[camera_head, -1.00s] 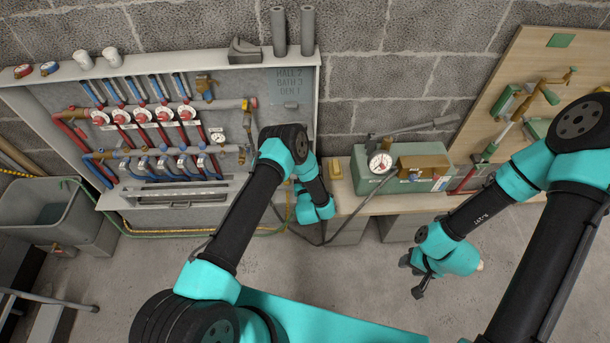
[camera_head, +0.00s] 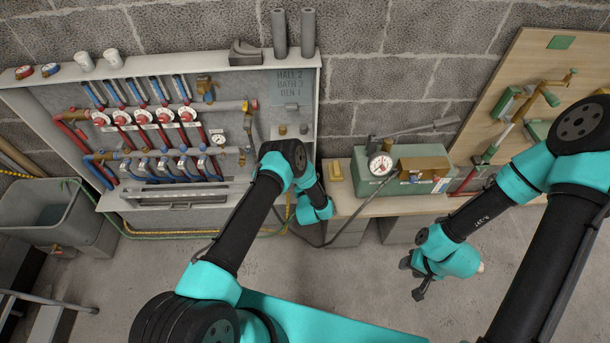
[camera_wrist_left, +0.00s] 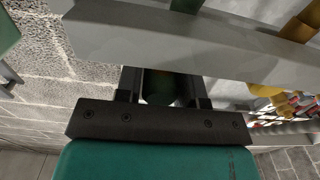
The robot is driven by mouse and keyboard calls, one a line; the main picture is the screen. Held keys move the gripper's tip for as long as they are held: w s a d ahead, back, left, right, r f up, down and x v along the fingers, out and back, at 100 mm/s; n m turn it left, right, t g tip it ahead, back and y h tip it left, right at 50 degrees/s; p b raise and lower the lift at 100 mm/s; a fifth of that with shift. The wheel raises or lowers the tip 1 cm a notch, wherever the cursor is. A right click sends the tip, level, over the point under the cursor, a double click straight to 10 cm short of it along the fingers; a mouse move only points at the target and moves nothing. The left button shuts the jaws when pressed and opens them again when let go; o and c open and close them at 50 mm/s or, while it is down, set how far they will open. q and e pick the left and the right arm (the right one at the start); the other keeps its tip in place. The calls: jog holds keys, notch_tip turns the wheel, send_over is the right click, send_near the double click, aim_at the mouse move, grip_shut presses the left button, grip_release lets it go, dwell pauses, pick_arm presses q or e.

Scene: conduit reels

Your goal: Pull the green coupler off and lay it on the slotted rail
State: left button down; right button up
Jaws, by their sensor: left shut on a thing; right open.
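In the left wrist view a dark green piece, which looks like the green coupler (camera_wrist_left: 160,86), sits between the fingers of my left gripper (camera_wrist_left: 163,92). The gripper is shut on it, just below a grey ledge (camera_wrist_left: 200,42). Most of the coupler is in shadow. In the head view my left arm hides its gripper and the coupler. A long pale bar with dark slots (camera_head: 178,196) runs along the bottom of the manifold cabinet; I cannot tell if it is the slotted rail. My right gripper (camera_head: 411,278) is open and empty above the floor.
The manifold cabinet (camera_head: 312,85) holds red and blue pipes. Brass fittings (camera_head: 283,130) sit beside my left arm. A green pump box (camera_head: 428,184) with a gauge stands on the bench (camera_head: 352,202). A grey tub (camera_head: 35,232) stands at left.

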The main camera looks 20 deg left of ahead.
pick_arm(q)
jog(key=shift+f, duration=1.3)
jog(key=shift+s+f, duration=0.1)
jog(key=shift+f, duration=0.05)
dwell(0.5)
jog(key=c, duration=0.7)
grip_release()
jog(key=shift+o, duration=0.9)
jog(key=shift+s+f, duration=0.1)
jog(key=shift+o, duration=0.2)
jog(key=shift+s, duration=0.1)
jog(key=v, duration=0.6)
jog(key=shift+s+d, duration=0.15)
jog(key=shift+s, duration=0.05)
